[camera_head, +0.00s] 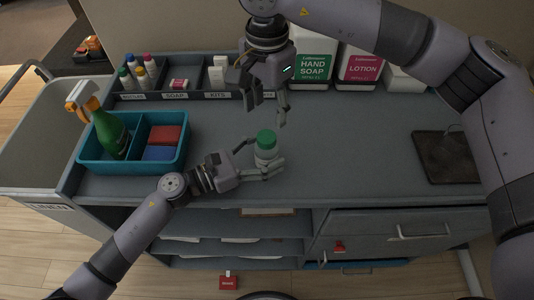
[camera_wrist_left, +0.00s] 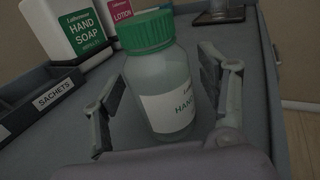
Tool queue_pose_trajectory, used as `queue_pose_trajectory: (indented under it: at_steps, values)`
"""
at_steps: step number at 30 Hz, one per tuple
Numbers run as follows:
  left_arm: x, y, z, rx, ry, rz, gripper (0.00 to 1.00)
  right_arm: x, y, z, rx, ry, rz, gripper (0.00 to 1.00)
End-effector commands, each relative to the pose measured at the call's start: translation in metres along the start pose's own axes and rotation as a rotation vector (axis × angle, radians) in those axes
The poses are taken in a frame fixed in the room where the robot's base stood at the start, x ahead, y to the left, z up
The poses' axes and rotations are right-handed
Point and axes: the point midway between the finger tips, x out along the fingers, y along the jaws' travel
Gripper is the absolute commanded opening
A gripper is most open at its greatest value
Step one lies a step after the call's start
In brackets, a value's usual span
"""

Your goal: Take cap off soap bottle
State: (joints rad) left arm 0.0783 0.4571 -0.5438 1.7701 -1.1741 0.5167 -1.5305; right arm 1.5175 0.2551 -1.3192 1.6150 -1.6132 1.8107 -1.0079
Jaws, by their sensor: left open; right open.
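The soap bottle (camera_head: 265,155) stands upright on the grey cart top, a small clear bottle with a white label and a green cap (camera_head: 266,138). In the left wrist view the bottle (camera_wrist_left: 166,88) stands between the two fingers, with its green cap (camera_wrist_left: 147,31) on. My left gripper (camera_head: 262,161) is open, with its fingers on either side of the bottle body; contact cannot be told. My right gripper (camera_head: 269,112) is open and empty, pointing down behind and above the cap, apart from it.
A teal caddy (camera_head: 84,153) with a green spray bottle (camera_head: 109,128) and red and blue items stands left. Large hand soap (camera_head: 312,66) and lotion (camera_head: 361,66) refills stand at the back. A dark tray (camera_head: 446,158) lies right. The cart top between is clear.

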Motion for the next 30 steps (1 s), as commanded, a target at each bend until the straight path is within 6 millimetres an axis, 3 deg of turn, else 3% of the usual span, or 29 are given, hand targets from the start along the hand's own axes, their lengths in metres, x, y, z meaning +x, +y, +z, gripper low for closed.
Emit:
queue_pose_trajectory:
  at_steps: [11, 30]
  values:
    - [0.006, -0.0001, 0.0, 0.001, 0.001, 0.0, 0.68, 0.0, 0.0, 0.0001, 0.0, 0.0, 0.0, 0.51]
    - [0.0057, -0.0001, 0.0001, 0.001, 0.001, 0.0, 0.26, -0.0001, 0.0, 0.0001, 0.0, 0.0, 0.0, 0.51]
